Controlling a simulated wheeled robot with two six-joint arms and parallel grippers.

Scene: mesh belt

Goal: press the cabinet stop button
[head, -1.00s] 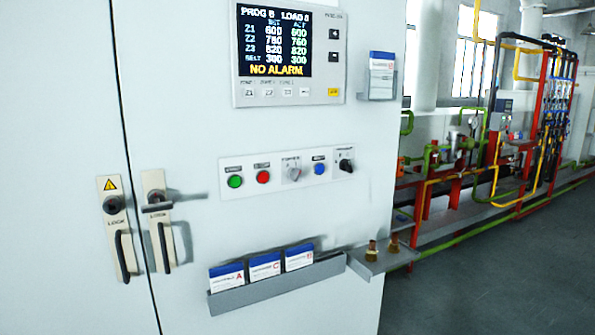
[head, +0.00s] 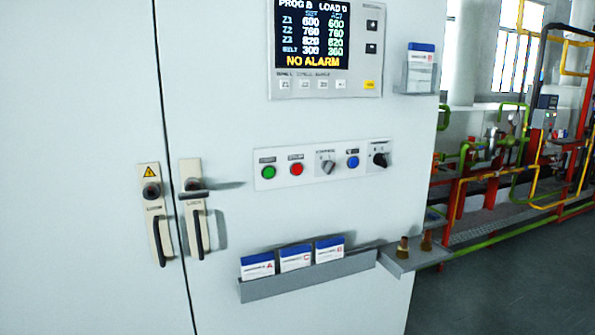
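The white cabinet (head: 330,215) fills most of the head view. A white button strip (head: 324,164) runs across its door. On the strip, the red button (head: 297,169), with a small label above it that looks like STOP, sits between a green button (head: 268,172) at the left and a grey selector knob (head: 328,167). A blue button (head: 352,162) and a black rotary knob (head: 380,160) are further right. Neither gripper shows in the head view, and nothing covers the red button.
A control display (head: 325,45) reading NO ALARM is above the strip. Two door handles (head: 158,215) are at the left. A card rack (head: 308,275) and a small shelf (head: 415,258) with brass pieces stick out below. Pipes (head: 520,150) and open floor lie at the right.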

